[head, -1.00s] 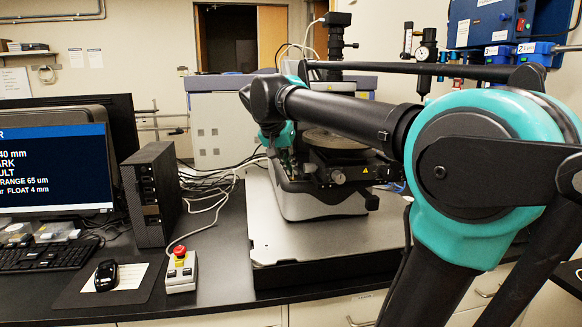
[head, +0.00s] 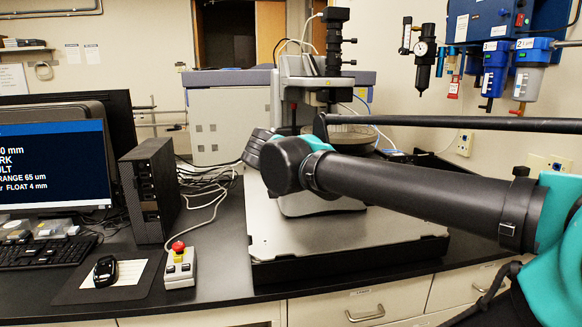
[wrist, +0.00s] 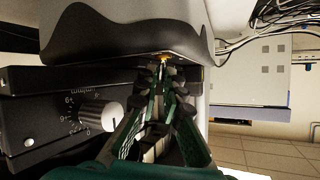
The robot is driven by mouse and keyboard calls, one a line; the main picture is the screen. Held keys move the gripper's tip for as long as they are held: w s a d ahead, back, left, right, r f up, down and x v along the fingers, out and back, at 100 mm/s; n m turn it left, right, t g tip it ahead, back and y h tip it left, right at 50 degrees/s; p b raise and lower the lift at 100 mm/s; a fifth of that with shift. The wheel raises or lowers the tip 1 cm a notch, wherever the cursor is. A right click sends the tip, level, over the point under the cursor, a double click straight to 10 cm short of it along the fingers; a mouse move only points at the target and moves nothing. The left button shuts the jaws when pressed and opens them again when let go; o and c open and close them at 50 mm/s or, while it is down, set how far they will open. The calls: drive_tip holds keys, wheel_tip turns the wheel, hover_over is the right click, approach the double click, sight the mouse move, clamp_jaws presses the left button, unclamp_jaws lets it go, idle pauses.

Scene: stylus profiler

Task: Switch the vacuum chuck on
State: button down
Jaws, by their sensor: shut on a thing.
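The profiler (head: 310,205) stands on a grey plate, with its round chuck (head: 352,132) partly behind my arm. In the wrist view my gripper (wrist: 163,72) has its two fingers closed together at the machine's edge. They are shut on a small brass-coloured lever (wrist: 163,58) just under the pale housing. The fingers cover most of this lever, so I cannot tell its position. In the head view my forearm and wrist hide the fingers and the lever.
A black panel with a scaled knob (wrist: 100,113) lies close left of my fingers in the wrist view. The emergency stop box (head: 180,268), computer tower (head: 151,195) and monitor (head: 55,165) stand left on the bench. The plate's front (head: 330,245) is clear.

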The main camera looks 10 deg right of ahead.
idle(0.4)
drive_tip(key=c, duration=1.6)
unclamp_jaws()
drive_tip(key=shift+c, duration=0.2)
drive_tip(key=shift+s+a, duration=0.1)
drive_tip(key=shift+s, duration=0.05)
drive_tip(key=v, duration=1.1)
drive_tip(key=shift+s, duration=0.35)
drive_tip(key=shift+a+r, duration=0.1)
drive_tip(key=shift+r, duration=0.05)
